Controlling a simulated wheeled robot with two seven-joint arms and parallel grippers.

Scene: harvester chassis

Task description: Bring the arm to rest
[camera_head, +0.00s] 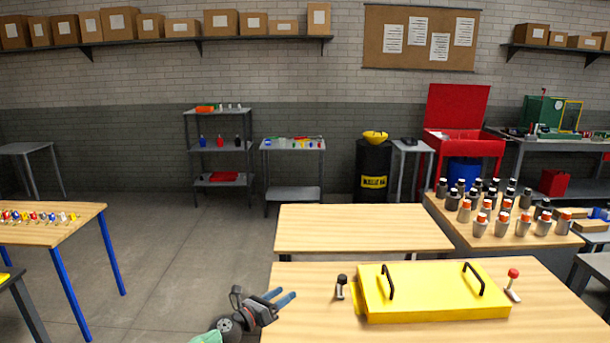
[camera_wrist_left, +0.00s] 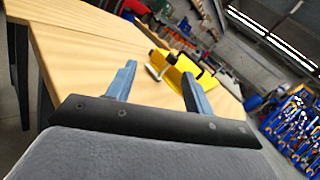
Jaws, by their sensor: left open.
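My left gripper (camera_head: 281,297) is at the left edge of the near wooden table (camera_head: 318,318) in the head view. Its two blue-grey fingers are apart and nothing is between them. In the left wrist view the open fingers (camera_wrist_left: 158,82) point across the table top (camera_wrist_left: 85,65) toward a yellow panel (camera_wrist_left: 182,70). The same yellow panel (camera_head: 430,292), with two black handles, lies on the table to the right of the gripper, well apart from it. My right gripper does not show in either view.
A dark-topped part (camera_head: 341,287) and a red-topped part (camera_head: 513,285) stand beside the panel. A second wooden table (camera_head: 363,229) stands behind. Several capped canisters (camera_head: 502,228) fill a table at the right. The floor (camera_head: 190,260) left of the gripper is clear.

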